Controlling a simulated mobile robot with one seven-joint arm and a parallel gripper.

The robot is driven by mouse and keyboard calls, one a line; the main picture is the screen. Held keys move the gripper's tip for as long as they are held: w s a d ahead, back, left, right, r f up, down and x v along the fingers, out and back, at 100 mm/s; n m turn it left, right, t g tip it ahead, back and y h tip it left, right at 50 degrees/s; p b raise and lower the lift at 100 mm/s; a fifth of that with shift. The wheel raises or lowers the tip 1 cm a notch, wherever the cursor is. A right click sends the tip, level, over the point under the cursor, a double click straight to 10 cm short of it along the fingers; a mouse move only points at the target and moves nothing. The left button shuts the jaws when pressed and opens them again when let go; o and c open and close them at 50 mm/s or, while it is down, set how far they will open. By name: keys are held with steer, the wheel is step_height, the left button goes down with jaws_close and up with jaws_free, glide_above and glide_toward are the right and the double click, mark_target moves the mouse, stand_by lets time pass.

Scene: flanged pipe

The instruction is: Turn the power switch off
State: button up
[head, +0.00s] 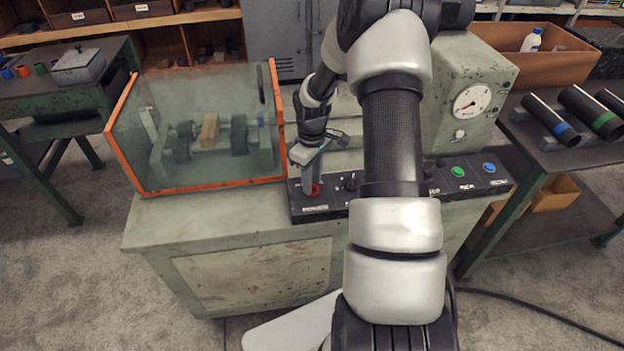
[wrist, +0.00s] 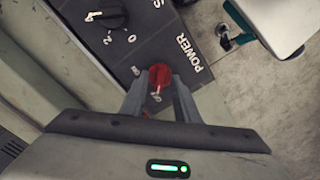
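The power switch is a red rotary knob with a white pointer mark, seen in the wrist view (wrist: 160,76) beside the printed word POWER. An ON label is at its upper left in that view. In the head view the red of the switch (head: 314,190) shows at the left end of the dark control panel (head: 330,208). My gripper (wrist: 160,84) is down at the switch, with one finger on each side of the knob. The fingers are apart; whether they press on the knob or leave a small gap, I cannot tell.
A black selector knob (wrist: 106,15) sits beside the switch. Green (head: 458,171) and blue (head: 489,167) buttons are farther right on the panel. An orange-framed clear guard (head: 200,130) stands left of my gripper, and a gauge housing (head: 468,95) stands to the right.

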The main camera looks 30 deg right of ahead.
step_height(320, 180, up, 17)
steer(key=shift+r+p, duration=0.2)
steer(key=shift+p, duration=0.15)
stand_by(0.6)
